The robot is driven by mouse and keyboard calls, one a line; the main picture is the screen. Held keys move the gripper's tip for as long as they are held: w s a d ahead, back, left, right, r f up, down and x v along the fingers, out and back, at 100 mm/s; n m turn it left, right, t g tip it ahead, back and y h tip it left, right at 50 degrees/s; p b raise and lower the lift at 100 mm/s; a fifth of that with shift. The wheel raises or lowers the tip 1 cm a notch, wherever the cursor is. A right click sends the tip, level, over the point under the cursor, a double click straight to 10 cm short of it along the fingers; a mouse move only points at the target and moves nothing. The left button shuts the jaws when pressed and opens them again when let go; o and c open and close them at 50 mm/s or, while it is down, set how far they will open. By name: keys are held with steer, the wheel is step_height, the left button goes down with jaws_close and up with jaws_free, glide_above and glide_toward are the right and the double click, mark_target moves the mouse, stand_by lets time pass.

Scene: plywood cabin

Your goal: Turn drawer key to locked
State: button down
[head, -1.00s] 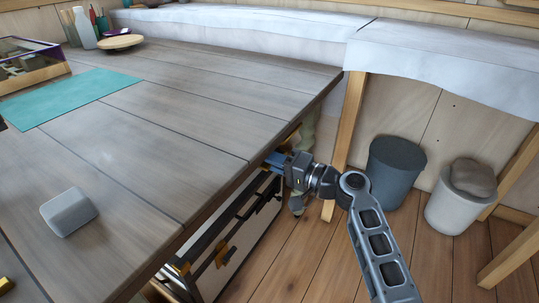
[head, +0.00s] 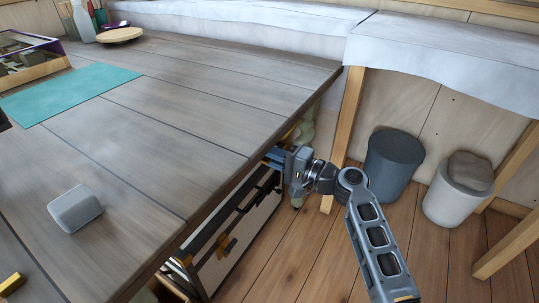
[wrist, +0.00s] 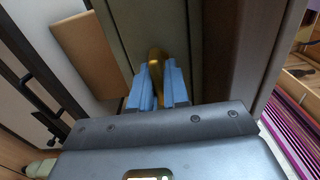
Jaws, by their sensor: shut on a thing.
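My gripper (wrist: 158,88) is in the wrist view with its two blue fingers shut on a brass-coloured key (wrist: 156,62), whose upper part shows between the fingertips. The key stands against a grey-green drawer front (wrist: 150,20). In the head view my gripper (head: 272,158) reaches under the right edge of the wooden table (head: 190,110), at the far end of the drawer unit (head: 240,245). The key is hidden there by the table edge and my gripper. I cannot tell the key's exact angle.
A grey bin (head: 392,165) and a white bin (head: 455,195) stand on the floor to the right. A table leg (head: 345,130) stands close behind my gripper. A grey block (head: 75,209) and a teal mat (head: 70,93) lie on the table. The floor in front is clear.

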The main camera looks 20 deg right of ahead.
steer(key=c, duration=1.2)
jaws_free()
steer(key=v, duration=0.8)
steer(key=shift+p, duration=0.35)
steer(key=shift+w, duration=0.1)
